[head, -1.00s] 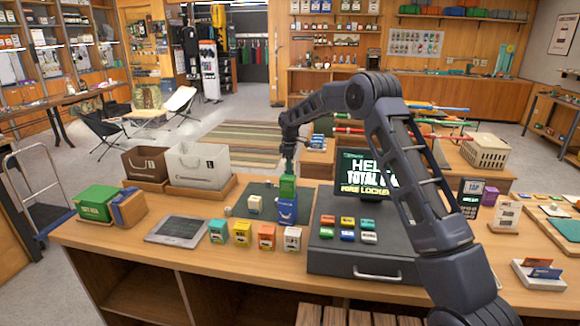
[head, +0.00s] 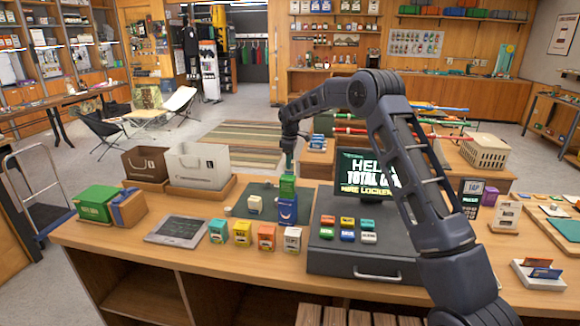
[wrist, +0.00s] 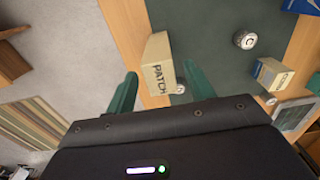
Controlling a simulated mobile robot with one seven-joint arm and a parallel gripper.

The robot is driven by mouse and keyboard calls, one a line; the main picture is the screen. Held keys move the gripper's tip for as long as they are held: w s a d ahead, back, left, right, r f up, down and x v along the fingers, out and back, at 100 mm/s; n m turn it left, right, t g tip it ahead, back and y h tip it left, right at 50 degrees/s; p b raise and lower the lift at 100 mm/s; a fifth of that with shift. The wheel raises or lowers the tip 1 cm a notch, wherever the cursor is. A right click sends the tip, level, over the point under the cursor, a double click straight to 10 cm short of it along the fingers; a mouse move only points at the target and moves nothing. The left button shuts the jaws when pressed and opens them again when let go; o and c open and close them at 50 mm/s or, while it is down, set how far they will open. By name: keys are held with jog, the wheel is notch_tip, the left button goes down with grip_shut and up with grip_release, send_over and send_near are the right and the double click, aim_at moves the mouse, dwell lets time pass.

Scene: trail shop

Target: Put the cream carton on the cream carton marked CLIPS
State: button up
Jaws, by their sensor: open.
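A cream carton marked PATCH (wrist: 158,68) stands on the dark mat in the wrist view, framed between my fingertips and seemingly below them. My gripper (wrist: 160,71) is open with nothing held. A cream carton (head: 292,239) ends the front row. I cannot read CLIPS on any carton.
Teal, yellow and orange cartons (head: 242,233) line the counter front. A tablet (head: 177,230) lies left. The register (head: 360,250) stands right. A round object (wrist: 245,39) sits on the mat.

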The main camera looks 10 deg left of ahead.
notch_tip(320, 180, up, 9)
jog(key=s+d+r+m+t, duration=0.1)
jog(key=s+d+r+m, duration=0.2)
jog(key=s+d+r, duration=0.5)
jog(key=s+d+r+m, duration=0.2)
jog(key=s+d+r, duration=0.15)
jog(key=d, duration=0.85)
jog(key=s+d+r+m+t, duration=0.1)
jog(key=s+d+r+m, duration=0.2)
jog(key=s+d+r, duration=0.5)
jog(key=s+d+f+m+t, duration=0.15)
jog(key=s+d+m, duration=0.35)
jog(key=s+d, duration=0.8)
jog(key=s+d+f+m, duration=0.2)
jog(key=s+d+f, duration=0.2)
jog(key=s, duration=0.4)
jog(key=s+d+f+m+t, duration=0.1)
jog(key=s+d+f+m, duration=0.2)
jog(key=s, duration=0.4)
jog(key=shift+s+d+f, duration=0.35)
jog(key=shift+d+f, duration=0.1)
jog(key=shift+f, duration=0.35)
